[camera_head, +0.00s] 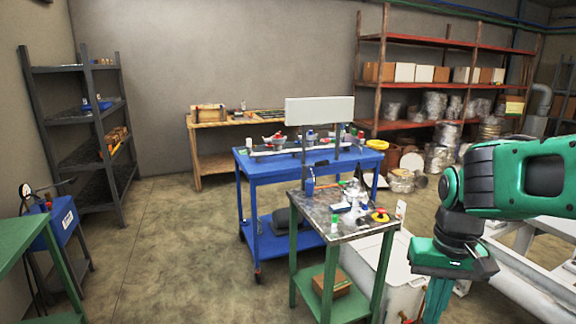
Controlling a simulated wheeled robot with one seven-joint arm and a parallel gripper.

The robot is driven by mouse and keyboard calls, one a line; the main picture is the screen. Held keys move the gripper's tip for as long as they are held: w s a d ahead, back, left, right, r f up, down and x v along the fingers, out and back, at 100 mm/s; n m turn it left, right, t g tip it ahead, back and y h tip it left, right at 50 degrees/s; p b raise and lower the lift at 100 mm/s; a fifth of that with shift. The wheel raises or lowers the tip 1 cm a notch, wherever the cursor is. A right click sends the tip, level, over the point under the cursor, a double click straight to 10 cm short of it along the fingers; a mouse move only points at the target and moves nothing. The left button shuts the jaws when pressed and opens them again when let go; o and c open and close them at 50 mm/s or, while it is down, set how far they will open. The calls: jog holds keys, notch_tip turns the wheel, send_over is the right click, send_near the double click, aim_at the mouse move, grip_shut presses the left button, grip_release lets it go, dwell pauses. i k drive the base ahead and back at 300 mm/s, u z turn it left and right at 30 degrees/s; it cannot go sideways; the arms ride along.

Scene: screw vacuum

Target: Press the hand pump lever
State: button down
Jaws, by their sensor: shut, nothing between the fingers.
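I cannot tell for certain which thing is the hand pump. A small blue device (310,182) stands on the grey top of a green-legged table (309,211), with a thin red-orange bar beside it. Another candidate is a blue unit (58,222) at the far left, with a round gauge and a dark arm on top. My gripper (437,302) hangs at the lower right, pointing down, shut and empty. It appears to the right of the green-legged table, apart from both devices. Its fingertips are near the bottom edge of the picture.
A red and yellow button (380,215) and small bottles are on the green-legged table. A blue cart (262,178) with a white board stands behind it. A white box (397,275) and pale metal frame (540,290) are near my gripper. Floor at the centre left is clear.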

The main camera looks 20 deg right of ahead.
aim_at(325, 163)
jog(key=z, duration=0.05)
jog(key=i, duration=0.85)
jog(key=z, duration=0.5)
